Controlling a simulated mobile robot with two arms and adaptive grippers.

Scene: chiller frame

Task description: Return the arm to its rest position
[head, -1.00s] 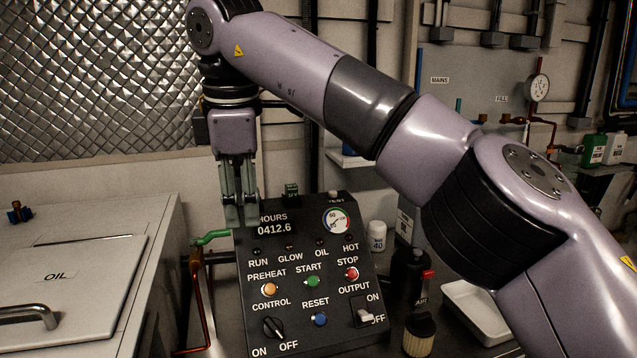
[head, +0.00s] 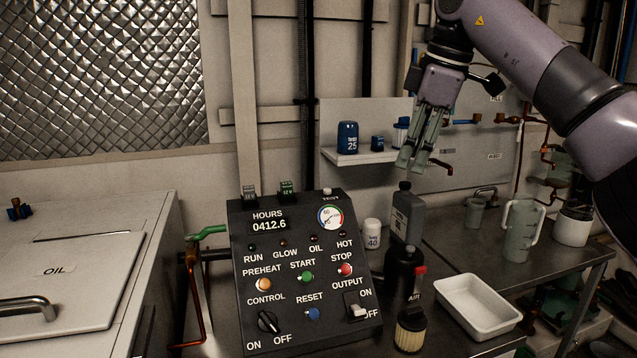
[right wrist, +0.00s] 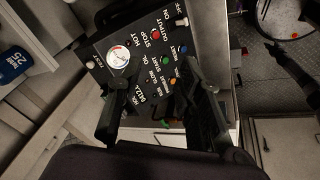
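My right arm comes in from the right in the head view. Its gripper (head: 413,165) hangs tilted, fingers down, in front of the small shelf and above the grey bottle. In the right wrist view the two fingers of this gripper (right wrist: 156,78) stand apart with nothing held between them. Beyond them lies the black control panel (right wrist: 150,55), which is also in the head view (head: 290,325), with its gauge, coloured buttons and switches. The gripper is clear of the panel, up and to its right. My left gripper is in neither view.
The shelf (head: 350,156) holds blue containers behind the gripper. Below stand a grey bottle (head: 407,212), a black bottle (head: 402,268), a filter (head: 410,330) and a white tray (head: 478,308). A clear jug (head: 521,230) stands at right. Pipes run along the wall.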

